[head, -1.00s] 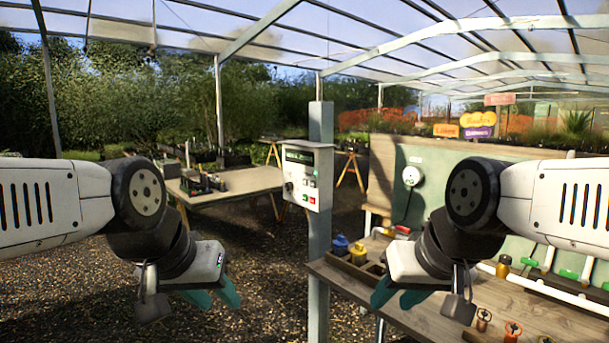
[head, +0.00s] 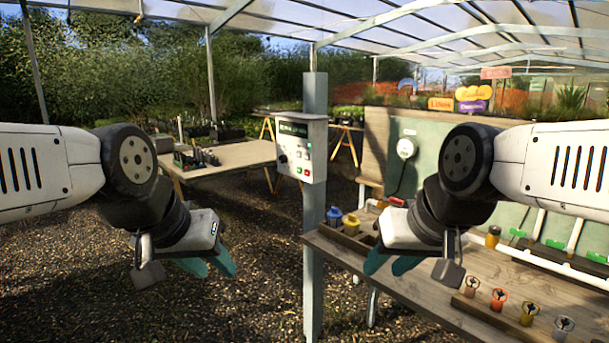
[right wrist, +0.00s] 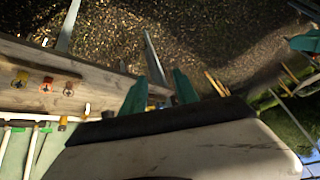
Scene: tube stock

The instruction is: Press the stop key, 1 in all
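A pale control box (head: 314,136) is fixed to a grey post in the middle of the head view. Its front carries a dark green display, a black knob on the left, and small green and red keys. The key labels are too small to read, so I cannot tell which is the stop key. My left gripper (head: 212,265) is low and left of the box, apart from it, with its teal fingers spread and empty. My right gripper (head: 388,264) is low and right of the post, its fingers apart and empty; they also show in the right wrist view (right wrist: 160,88).
A wooden bench (head: 440,302) at the right holds a compartment tray (head: 350,238) with blue and yellow parts, pipes and several valve handles. A second table (head: 235,158) stands behind at the left. The gravel before the post is clear.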

